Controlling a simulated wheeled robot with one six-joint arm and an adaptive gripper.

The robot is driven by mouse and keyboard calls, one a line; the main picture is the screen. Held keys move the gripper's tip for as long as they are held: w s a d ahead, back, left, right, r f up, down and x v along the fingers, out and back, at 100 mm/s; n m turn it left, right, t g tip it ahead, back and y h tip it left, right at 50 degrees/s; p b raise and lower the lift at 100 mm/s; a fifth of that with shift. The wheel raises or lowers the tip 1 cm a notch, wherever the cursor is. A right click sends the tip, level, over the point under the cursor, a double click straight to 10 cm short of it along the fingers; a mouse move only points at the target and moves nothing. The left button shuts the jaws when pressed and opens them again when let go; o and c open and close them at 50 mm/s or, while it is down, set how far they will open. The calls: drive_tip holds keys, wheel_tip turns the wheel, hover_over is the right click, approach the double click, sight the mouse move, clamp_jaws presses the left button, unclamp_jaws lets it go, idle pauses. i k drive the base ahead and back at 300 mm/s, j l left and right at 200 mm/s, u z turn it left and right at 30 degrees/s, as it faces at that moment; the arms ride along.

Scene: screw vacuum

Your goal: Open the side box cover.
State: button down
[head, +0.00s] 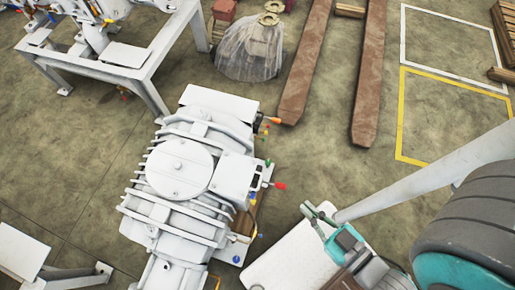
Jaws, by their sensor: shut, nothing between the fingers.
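The white vacuum pump (150,212) stands at the centre-left, with ribbed sides and a round lid on top. A white side box (233,176) sits on its right side, and its flat upper face looks closed. A red-tipped handle (279,186) sticks out to the right of the box. My gripper (314,211), grey and teal, is below and to the right of the box, apart from it. Its fingers look closed with nothing in them. The box's lower side and any hinge are hidden or too small to tell.
A white steel frame (130,75) stands at upper left. A plastic-wrapped object (250,48) and brown beams (306,65) lie behind.

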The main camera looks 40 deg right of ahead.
sight(233, 176)
drive_tip(key=k+j+z, duration=0.4)
drive_tip(key=j, duration=0.9)
